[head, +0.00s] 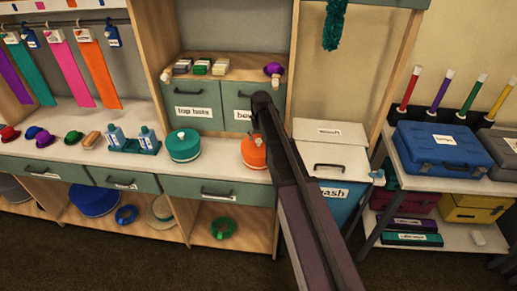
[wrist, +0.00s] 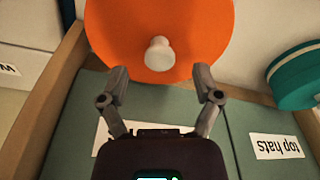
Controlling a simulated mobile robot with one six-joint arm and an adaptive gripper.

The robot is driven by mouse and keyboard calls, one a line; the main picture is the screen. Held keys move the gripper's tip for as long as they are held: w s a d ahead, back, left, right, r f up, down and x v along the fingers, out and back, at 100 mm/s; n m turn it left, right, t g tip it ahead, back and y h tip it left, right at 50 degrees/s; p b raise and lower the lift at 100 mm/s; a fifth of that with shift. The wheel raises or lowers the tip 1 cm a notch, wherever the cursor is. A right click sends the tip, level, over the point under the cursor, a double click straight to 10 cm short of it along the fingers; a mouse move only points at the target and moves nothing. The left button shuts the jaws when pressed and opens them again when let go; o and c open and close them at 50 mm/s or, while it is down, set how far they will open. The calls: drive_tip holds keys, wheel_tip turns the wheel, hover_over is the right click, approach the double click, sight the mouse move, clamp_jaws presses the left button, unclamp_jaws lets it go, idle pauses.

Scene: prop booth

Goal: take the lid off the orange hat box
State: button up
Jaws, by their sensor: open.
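The orange hat box (head: 254,151) stands on the counter in front of the drawers, partly covered by my arm in the head view. In the wrist view its round orange lid (wrist: 200,30) fills the top, with a pale knob (wrist: 158,54) at its middle. The lid appears to be on the box. My gripper (wrist: 161,78) is open, its two fingers spread to either side below the knob in the picture, with nothing between them. I cannot tell how far the fingertips are from the lid.
A teal hat box (head: 184,145) stands left of the orange one, and shows at the right in the wrist view (wrist: 298,75). Drawers labelled "top hats" (head: 196,100) rise behind. A white-lidded wash bin (head: 330,150) stands to the right.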

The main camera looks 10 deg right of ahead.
drive_tip(key=shift+w+f+b, duration=0.2)
drive_tip(key=shift+f+b, duration=0.8)
drive_tip(key=shift+f, duration=0.3)
drive_tip(key=c, duration=1.1)
